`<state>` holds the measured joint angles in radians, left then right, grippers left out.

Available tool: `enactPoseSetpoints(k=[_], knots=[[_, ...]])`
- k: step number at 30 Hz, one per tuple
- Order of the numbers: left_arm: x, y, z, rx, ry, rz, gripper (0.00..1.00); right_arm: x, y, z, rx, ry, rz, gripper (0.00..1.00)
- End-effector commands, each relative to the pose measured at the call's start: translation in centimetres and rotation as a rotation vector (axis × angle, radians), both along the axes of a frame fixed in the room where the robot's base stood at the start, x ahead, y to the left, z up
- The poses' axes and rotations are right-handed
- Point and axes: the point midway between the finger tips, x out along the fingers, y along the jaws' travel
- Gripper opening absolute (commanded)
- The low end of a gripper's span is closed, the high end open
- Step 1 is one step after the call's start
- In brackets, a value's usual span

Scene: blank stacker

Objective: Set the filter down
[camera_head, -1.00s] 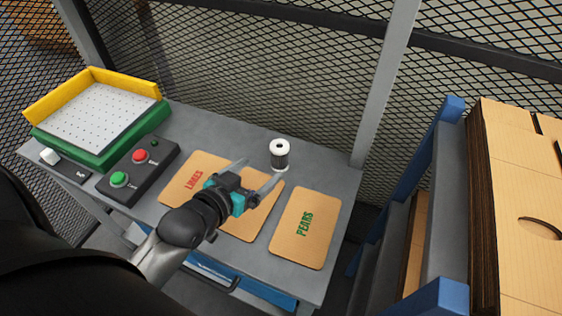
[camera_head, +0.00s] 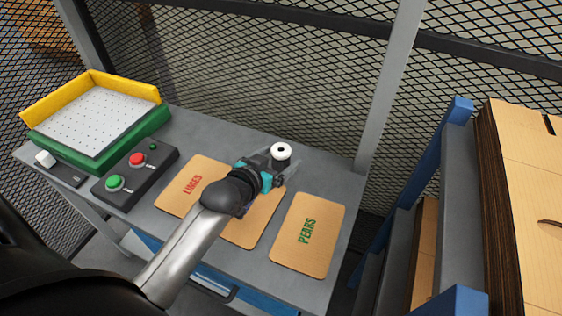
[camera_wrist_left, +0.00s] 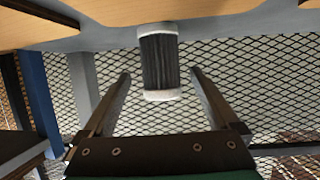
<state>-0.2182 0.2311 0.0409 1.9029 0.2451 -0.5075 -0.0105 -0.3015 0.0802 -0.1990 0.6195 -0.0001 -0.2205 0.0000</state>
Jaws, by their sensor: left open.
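The filter (camera_head: 281,152) is a short cylinder with white ends and a dark pleated middle. It stands upright near the back edge of the grey table, behind the cards. In the left wrist view the filter (camera_wrist_left: 158,60) shows upside down, between the ends of the two fingers, with a gap on each side. My left gripper (camera_head: 280,168) is open and reaches to the filter from the front, hiding its lower part in the head view. My right gripper is not in view.
A button box (camera_head: 135,175) and a green-and-yellow tray (camera_head: 95,110) are left. A mesh fence stands behind; a blue rack (camera_head: 440,150) with cardboard is right.

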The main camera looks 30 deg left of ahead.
Motion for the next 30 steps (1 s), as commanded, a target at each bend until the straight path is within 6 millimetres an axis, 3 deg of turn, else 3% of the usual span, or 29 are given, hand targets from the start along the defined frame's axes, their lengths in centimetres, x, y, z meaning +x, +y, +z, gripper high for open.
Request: enactPoseSetpoints(k=[9, 20, 30], knots=[[3.8, 0.0, -1.3, 0.0, -0.001, 0.0, 0.95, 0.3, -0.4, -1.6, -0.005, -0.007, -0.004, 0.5], [4.4, 0.0, -1.5, 0.0, 0.0, -0.001, 0.95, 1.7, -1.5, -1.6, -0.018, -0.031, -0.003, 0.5], [4.4, 0.0, -1.5, 0.0, 0.0, 0.0, 0.56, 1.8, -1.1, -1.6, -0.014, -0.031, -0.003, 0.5]])
